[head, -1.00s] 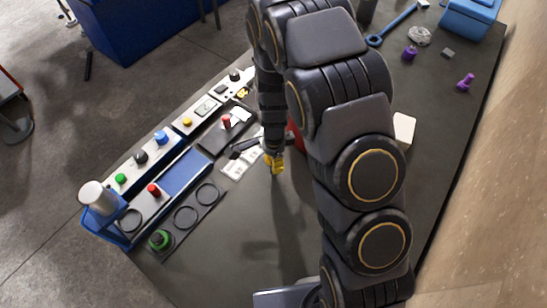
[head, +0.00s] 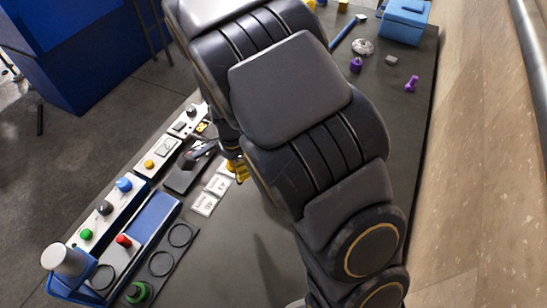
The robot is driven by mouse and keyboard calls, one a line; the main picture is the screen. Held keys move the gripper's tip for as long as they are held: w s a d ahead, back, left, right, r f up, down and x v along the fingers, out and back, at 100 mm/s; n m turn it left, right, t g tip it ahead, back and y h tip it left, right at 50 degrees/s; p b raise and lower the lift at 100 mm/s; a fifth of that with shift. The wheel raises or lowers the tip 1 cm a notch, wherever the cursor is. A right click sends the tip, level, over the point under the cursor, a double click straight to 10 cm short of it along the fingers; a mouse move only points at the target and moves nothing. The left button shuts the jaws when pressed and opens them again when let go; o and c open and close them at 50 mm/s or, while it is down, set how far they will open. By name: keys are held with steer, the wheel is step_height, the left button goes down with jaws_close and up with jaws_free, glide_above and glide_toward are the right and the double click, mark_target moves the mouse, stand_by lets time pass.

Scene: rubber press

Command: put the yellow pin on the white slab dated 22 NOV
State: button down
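Several white slabs with dark print (head: 204,204) lie in a row on the dark table, left of my arm; the print is too small for me to read a date. My gripper (head: 238,170) is just right of the row's far end, partly hidden behind my arm. A yellow shape shows at its tip. I cannot tell whether this is the yellow pin or part of the fingers, or whether the gripper is open or shut.
A long panel with colored knobs (head: 124,184), a blue tray (head: 155,217) and dark rings (head: 160,263) line the left edge. Purple pieces (head: 411,84) and a blue box (head: 404,20) are at the far right. Bare table lies right of the slabs.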

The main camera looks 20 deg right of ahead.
step_height(320, 180, up, 13)
steer(key=s+d+m, duration=0.1)
steer(key=s+d, duration=0.1)
steer(key=d, duration=1.3)
steer(key=s+d+m, duration=0.1)
steer(key=s+d, duration=0.1)
steer(key=d, duration=1.3)
steer(key=w+d+f, duration=0.2)
steer(key=w+f, duration=0.1)
steer(key=f, duration=0.2)
steer(key=w+d+f, duration=0.3)
steer(key=w+f, duration=0.1)
steer(key=f, duration=0.1)
steer(key=w+d+f, duration=0.3)
steer(key=w+f, duration=0.1)
steer(key=f, duration=0.1)
steer(key=shift+f, duration=0.25)
steer(key=shift+d+f, duration=0.15)
steer(key=shift+f, duration=1.35)
steer(key=shift+f, duration=0.15)
